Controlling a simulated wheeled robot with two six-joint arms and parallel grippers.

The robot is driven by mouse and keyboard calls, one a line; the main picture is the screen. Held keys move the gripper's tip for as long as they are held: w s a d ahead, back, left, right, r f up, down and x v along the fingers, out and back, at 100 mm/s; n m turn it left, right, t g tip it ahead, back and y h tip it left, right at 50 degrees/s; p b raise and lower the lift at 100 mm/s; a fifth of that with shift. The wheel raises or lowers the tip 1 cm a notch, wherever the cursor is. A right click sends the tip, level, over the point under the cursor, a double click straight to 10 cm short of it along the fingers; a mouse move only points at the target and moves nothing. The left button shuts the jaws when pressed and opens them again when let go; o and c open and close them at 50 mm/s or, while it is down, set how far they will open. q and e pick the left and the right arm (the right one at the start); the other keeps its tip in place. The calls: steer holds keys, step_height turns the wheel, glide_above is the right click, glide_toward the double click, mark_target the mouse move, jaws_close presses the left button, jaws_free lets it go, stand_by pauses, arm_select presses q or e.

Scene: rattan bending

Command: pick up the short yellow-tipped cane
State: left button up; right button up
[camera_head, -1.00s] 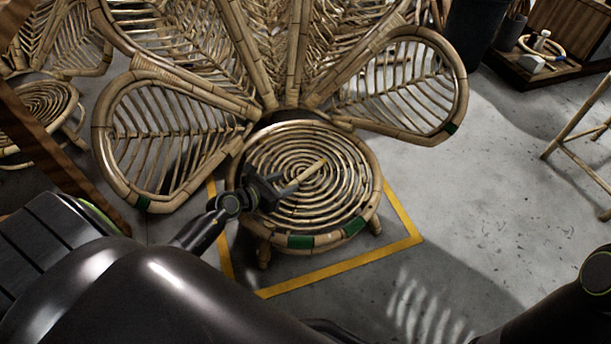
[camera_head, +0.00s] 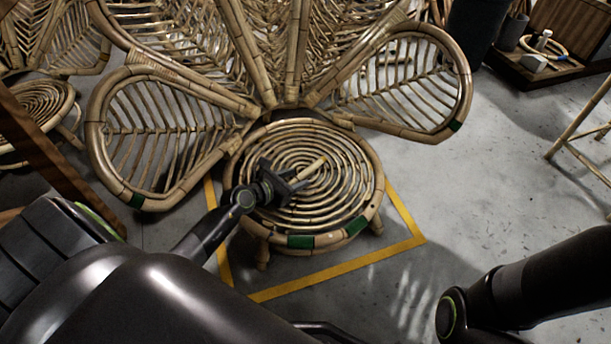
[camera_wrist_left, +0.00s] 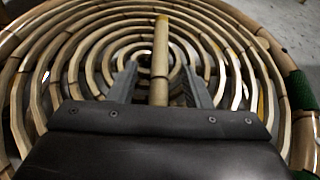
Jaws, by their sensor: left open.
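The short cane (camera_head: 313,167) lies across the spiral seat of the rattan chair, with its far end pointing up and right. In the left wrist view the cane (camera_wrist_left: 161,55) runs straight away from me, with a yellow tip at its far end. My left gripper (camera_head: 294,183) is low over the seat at the near end of the cane. Its two fingers (camera_wrist_left: 160,88) are open, one on each side of the cane, with gaps visible. The cane's near end is hidden behind the gripper body. My right arm shows at lower right, but its gripper is out of view.
The round seat (camera_head: 353,228) has green bands on its rim and stands inside a yellow floor outline (camera_head: 335,270). Large leaf-shaped back panels (camera_head: 455,80) rise behind it. A wooden stool (camera_head: 575,140) is at right. Grey floor between is clear.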

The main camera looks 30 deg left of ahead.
arm_select(q)
steer(key=shift+w+f, duration=0.1)
steer(key=shift+w, duration=0.1)
steer(key=shift+c, duration=0.3)
jaws_close()
steer(key=shift+r, duration=0.3)
